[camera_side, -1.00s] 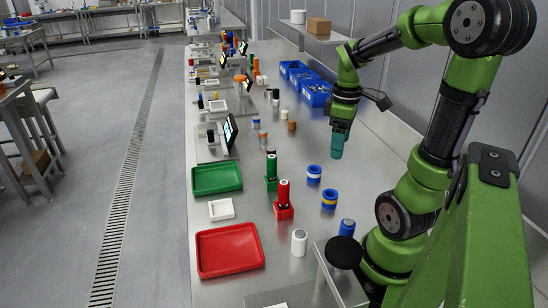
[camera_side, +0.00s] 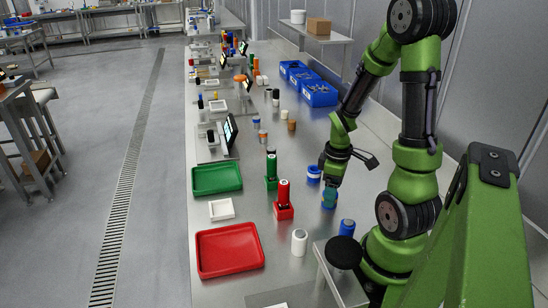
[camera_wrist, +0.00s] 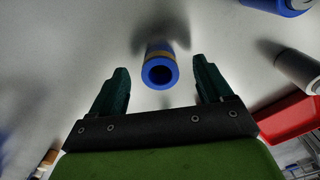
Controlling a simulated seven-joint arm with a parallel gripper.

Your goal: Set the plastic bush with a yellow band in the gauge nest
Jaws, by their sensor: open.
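The blue plastic bush with a yellow band (camera_wrist: 160,70) stands on the bench in the wrist view, its open bore facing the camera. It lies between and slightly beyond the fingertips, apart from both. In the side view my gripper (camera_side: 330,190) is just above the bush, pointing down and hiding most of it. My gripper (camera_wrist: 160,82) is open and empty, with a teal finger on each side. A gauge stand with a tilted screen (camera_side: 230,131) is farther along the bench; I cannot make out its nest clearly.
A blue bush with a white band (camera_side: 314,173) stands close behind my gripper. A blue cylinder (camera_side: 347,227) and a grey-white one (camera_side: 299,242) stand nearer. Red (camera_side: 259,232) and green (camera_side: 240,182) trays and red and green posts are to the left.

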